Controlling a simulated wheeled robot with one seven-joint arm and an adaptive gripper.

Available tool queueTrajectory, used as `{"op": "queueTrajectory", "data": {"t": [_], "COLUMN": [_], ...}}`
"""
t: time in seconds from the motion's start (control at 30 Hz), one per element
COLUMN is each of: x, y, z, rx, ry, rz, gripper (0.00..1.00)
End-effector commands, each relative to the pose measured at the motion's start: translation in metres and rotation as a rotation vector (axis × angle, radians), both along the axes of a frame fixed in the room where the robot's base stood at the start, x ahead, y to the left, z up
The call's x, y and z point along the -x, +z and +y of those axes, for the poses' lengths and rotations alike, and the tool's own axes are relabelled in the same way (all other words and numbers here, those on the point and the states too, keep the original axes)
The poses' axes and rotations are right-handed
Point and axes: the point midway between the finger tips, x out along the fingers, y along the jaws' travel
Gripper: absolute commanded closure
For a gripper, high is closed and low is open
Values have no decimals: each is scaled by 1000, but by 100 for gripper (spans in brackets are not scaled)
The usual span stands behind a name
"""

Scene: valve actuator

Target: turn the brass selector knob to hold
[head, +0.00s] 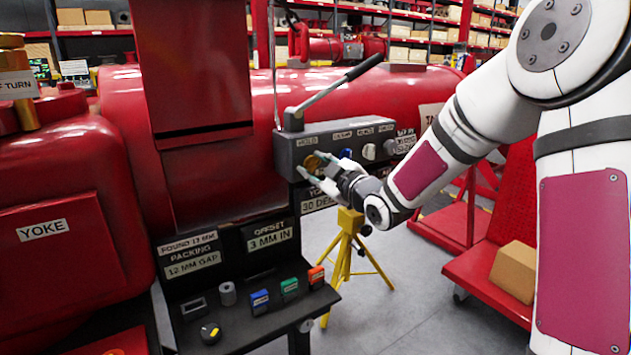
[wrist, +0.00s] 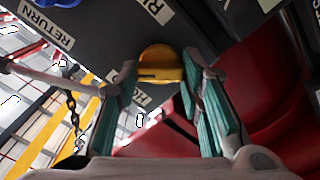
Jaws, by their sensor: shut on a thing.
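The brass selector knob (head: 315,161) is on the left end of the front of a dark grey control box (head: 345,145), under a label reading HOLD. My gripper (head: 318,172) is at the knob, its fingers on either side of it. In the wrist view the knob (wrist: 160,66) is a round yellow-brass piece with a raised bar lying across the picture, between the teal finger pads (wrist: 160,82). A label beside it is partly hidden by a finger. Which mark the knob points to cannot be told.
A lever (head: 335,90) rises from the box top. Below left, a black shelf (head: 250,325) holds small coloured blocks. A yellow tripod (head: 350,245) stands under the box. A chain (wrist: 73,115) hangs at left in the wrist view.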

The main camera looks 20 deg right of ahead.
Motion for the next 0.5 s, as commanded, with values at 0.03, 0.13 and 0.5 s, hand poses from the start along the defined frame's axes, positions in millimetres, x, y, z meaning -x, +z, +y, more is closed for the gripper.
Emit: {"op": "queueTrajectory", "data": {"t": [0.03,0.13,0.5], "x": [-1,0,0], "y": [-4,-5,-5], "z": [2,2,2], "rx": [47,136,452], "ry": [2,2,1], "rz": [-20,-49,-151], "gripper": [93,93,93]}}
